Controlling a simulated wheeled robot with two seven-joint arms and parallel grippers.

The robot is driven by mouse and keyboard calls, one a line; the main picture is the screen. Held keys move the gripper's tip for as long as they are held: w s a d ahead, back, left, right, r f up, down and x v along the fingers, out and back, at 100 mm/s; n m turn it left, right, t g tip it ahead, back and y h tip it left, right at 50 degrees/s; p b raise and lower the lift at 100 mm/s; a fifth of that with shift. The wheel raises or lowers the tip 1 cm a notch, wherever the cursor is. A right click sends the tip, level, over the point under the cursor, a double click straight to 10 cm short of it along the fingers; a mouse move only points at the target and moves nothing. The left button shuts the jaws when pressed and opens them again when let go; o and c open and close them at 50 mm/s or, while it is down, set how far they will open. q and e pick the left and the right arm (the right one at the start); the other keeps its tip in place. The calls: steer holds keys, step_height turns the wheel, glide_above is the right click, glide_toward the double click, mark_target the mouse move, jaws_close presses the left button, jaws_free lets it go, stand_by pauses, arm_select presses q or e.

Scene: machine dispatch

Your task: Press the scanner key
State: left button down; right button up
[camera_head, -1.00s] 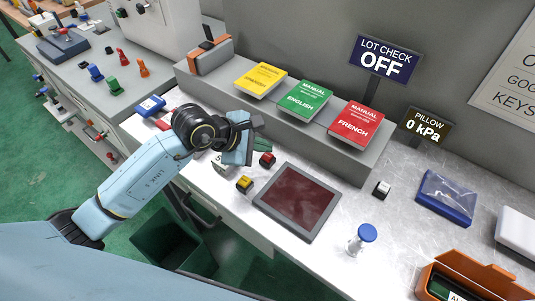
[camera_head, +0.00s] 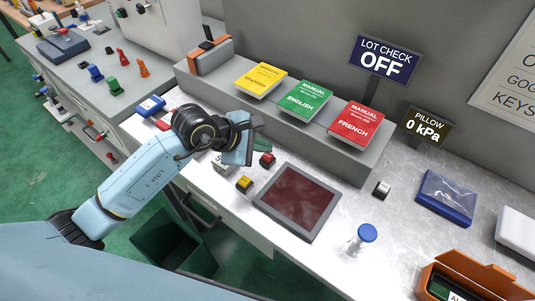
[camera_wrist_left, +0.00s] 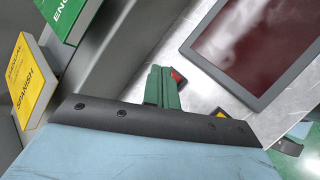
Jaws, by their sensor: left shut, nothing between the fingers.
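Several small keys stand on the bench, and I cannot read which one is the scanner key. A red key (camera_head: 267,159) stands just above the tablet's left corner. A yellow key (camera_head: 244,184) is nearer the bench's front edge. A pale key (camera_head: 222,163) is partly hidden by my arm. A black and white key (camera_head: 382,189) stands alone to the right. My left gripper (camera_head: 260,146) is shut and empty, its green fingers close to the red key. In the left wrist view, the fingers (camera_wrist_left: 162,86) partly cover the red key (camera_wrist_left: 178,78); contact cannot be told.
A dark-red-screened tablet (camera_head: 297,202) lies right of the keys. A grey shelf (camera_head: 330,157) with yellow, green and red manuals runs behind. A blue-capped vial (camera_head: 366,233), a blue tray (camera_head: 446,198) and an orange case (camera_head: 480,275) are to the right. A sign reads LOT CHECK OFF (camera_head: 384,60).

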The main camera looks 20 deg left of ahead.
mark_target(263, 157)
arm_select(q)
steer(key=shift+f, duration=0.15)
steer(key=shift+f+b, duration=0.3)
steer(key=shift+b, duration=0.15)
steer(key=shift+f+b, duration=0.5)
steer(key=shift+f, duration=0.05)
stand_by(0.7)
steer(key=shift+r, duration=0.1)
steer(key=shift+r+p, duration=0.65)
steer(key=shift+r, duration=0.2)
steer(key=shift+r, duration=0.15)
steer(key=shift+r+p, duration=1.75)
steer(key=shift+r, duration=0.65)
